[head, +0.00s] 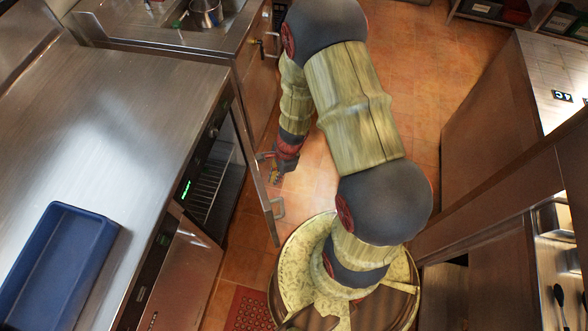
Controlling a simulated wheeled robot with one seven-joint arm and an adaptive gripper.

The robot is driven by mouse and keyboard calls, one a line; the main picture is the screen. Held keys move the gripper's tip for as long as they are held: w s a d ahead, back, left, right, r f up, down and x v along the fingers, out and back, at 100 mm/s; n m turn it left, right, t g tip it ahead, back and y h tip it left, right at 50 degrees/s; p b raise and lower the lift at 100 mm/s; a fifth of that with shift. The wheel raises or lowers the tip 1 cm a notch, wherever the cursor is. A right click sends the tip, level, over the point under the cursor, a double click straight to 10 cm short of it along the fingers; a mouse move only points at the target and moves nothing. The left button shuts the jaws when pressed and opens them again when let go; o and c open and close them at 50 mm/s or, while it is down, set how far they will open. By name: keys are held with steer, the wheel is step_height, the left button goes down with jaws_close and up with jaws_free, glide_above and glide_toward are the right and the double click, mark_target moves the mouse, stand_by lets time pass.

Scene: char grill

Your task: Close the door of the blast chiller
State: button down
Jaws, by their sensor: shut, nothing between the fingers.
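The blast chiller (187,190) is built in under the steel counter at the left, with a green lit display on its front. Its door (265,203) stands open, swung out from the front into the aisle and seen nearly edge-on. Wire shelves (207,187) show inside the open chamber. The door's handle (279,207) is on the door's right side, near its free end. My gripper (272,170) is shut and empty. It is at the right side of the door, a little above the handle in the picture. I cannot tell whether it touches the door.
A blue tray (58,262) lies on the steel counter (130,95). A sink unit with a pot (205,12) is at the top. A red mat (248,310) lies on the tiled floor. Another counter (490,110) bounds the aisle at the right. Open floor lies beyond my arm.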

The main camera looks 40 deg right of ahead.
steer(key=w+a+m+p, duration=0.1)
steer(key=w+a, duration=0.3)
steer(key=a, duration=0.5)
steer(key=w+a+m+t+p, duration=0.1)
steer(key=w+a+m, duration=0.3)
steer(key=a, duration=0.6)
steer(key=shift+w+a+m+h+p, duration=0.3)
steer(key=shift+w+h+p, duration=0.1)
steer(key=shift+w+p, duration=0.1)
